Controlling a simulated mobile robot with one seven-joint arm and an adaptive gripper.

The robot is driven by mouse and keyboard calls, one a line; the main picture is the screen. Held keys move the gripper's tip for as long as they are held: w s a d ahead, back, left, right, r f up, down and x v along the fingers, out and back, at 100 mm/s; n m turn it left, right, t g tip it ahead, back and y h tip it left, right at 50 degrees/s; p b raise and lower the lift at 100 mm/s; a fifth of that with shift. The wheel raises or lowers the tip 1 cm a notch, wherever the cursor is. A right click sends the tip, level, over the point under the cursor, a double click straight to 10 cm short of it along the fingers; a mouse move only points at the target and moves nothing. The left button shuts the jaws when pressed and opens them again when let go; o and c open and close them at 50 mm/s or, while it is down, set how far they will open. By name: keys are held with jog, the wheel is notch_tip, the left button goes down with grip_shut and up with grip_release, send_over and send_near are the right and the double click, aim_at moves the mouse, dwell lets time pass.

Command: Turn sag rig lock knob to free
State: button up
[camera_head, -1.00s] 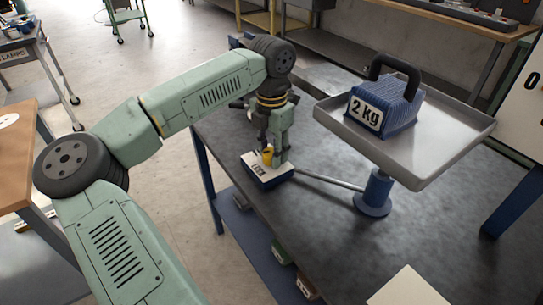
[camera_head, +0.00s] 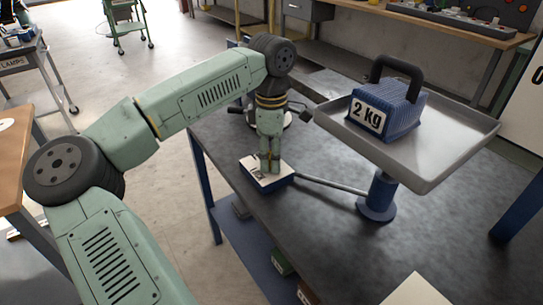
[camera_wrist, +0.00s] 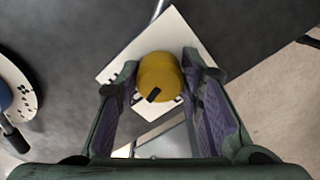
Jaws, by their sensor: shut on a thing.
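The sag rig lock knob is a round yellow knob (camera_wrist: 160,76) with a black mark, seen in the wrist view. The mark lies on its near side, slightly left of its middle. The knob sits on a white-topped box with blue sides (camera_head: 268,187); its white top also shows in the wrist view (camera_wrist: 127,66). My gripper (camera_head: 270,168) points down over the box and is shut on the knob, with a finger on each side in the wrist view. The labels on the box are too small to read.
A thin rod (camera_head: 330,183) runs from the box to a blue post (camera_head: 378,196). A grey tray (camera_head: 455,130) bears a blue 2 kg weight (camera_head: 395,108) right of my gripper. A white sheet (camera_head: 418,291) lies at the near table edge. The dark tabletop (camera_head: 310,235) nearby is clear.

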aim_at(271, 155)
jog(key=shift+m, duration=1.6)
jog(key=o, duration=1.2)
jog(key=shift+c, duration=0.2)
jog(key=shift+r, duration=0.1)
notch_tip(271, 155, up, 12)
